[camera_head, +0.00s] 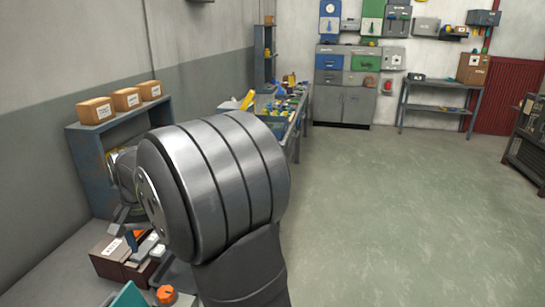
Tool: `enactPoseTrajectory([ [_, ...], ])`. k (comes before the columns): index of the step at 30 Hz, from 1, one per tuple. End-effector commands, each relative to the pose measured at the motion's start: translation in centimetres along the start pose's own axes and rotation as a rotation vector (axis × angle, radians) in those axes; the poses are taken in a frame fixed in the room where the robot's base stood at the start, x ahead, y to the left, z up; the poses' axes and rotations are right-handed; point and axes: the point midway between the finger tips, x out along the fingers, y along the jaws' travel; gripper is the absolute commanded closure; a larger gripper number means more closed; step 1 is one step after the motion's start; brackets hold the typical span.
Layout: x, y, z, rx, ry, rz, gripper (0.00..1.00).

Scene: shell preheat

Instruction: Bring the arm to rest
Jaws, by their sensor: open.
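A large grey joint of my arm (215,180) fills the middle left of the head view and hides much of the workbench behind it. Beyond it, a smaller wrist part of my arm (124,172) shows in front of the shelf. My gripper (128,220) is only partly seen as a dark shape under that wrist, above the things on the bench. It is open, and I see nothing held in it. Its fingertips are hard to make out, and I cannot tell whether they touch anything below.
A blue-grey shelf (84,164) with three cardboard boxes (127,99) on top stands by the left wall. A dark red box (108,262) and an orange knob (166,294) are at lower left. A cluttered bench (292,125) stands behind. The floor (400,210) at right is clear.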

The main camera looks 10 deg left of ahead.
Motion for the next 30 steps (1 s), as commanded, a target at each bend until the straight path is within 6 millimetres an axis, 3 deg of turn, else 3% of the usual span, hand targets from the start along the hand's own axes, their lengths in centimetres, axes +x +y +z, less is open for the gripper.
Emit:
enactPoseTrajectory([
  [8, 2.8, 0.0, 0.0, 0.000, -0.004, 0.002, 0.38],
  [24, 13.5, 0.0, 0.1, 0.001, -0.004, 0.002, 0.38],
  [30, 16.3, 0.0, 0.1, 0.001, -0.003, 0.001, 0.38],
])
